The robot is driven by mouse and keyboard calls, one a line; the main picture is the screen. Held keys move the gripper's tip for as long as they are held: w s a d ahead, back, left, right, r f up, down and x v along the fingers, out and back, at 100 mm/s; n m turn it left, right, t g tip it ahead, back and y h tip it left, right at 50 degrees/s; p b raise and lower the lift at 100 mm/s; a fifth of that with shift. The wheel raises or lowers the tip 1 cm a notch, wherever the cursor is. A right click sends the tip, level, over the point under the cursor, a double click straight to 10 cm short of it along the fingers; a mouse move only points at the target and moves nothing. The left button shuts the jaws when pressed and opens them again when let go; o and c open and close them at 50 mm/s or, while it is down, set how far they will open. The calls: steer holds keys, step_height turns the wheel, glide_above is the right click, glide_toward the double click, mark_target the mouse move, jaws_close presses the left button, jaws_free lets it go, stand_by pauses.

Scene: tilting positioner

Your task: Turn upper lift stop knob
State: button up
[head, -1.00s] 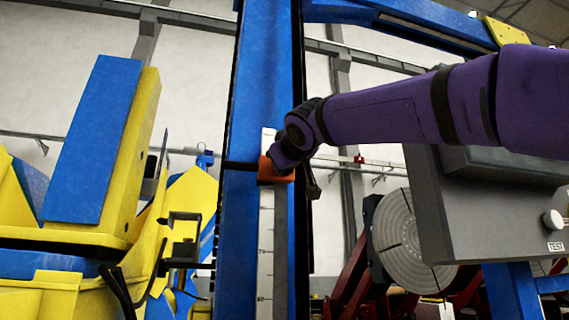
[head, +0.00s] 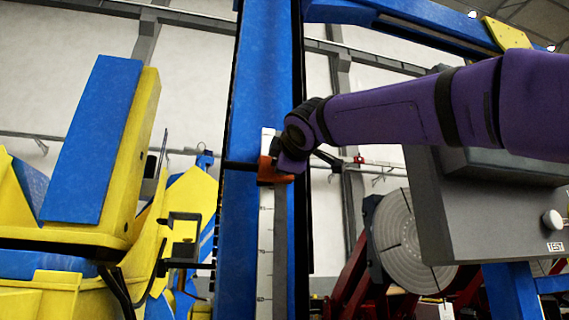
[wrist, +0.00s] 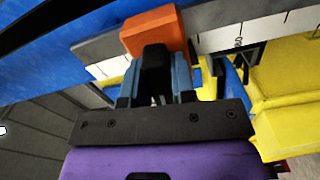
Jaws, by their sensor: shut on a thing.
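The upper lift stop is an orange block (head: 272,172) on the white graduated scale (head: 266,240) of the blue column (head: 258,80). It also shows as an orange block (wrist: 153,32) at the top of the wrist view. A black knob (wrist: 155,68) stands out from the block towards my gripper (wrist: 156,85). My gripper's fingers are on both sides of the knob and shut on it. In the head view my gripper (head: 284,160) is at the block's right side, and the wrist hides the knob there.
A grey box (head: 480,215) with a white knob (head: 552,219) hangs under my forearm at the right. A grey round plate (head: 412,240) is behind it. Yellow and blue machine parts (head: 90,160) fill the left.

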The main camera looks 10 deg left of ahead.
steer(key=shift+n, duration=0.9)
steer(key=o, duration=0.9)
steer(key=shift+c, duration=0.2)
steer(key=v, duration=1)
steer(key=shift+s+d, duration=0.2)
steer(key=shift+s, duration=0.15)
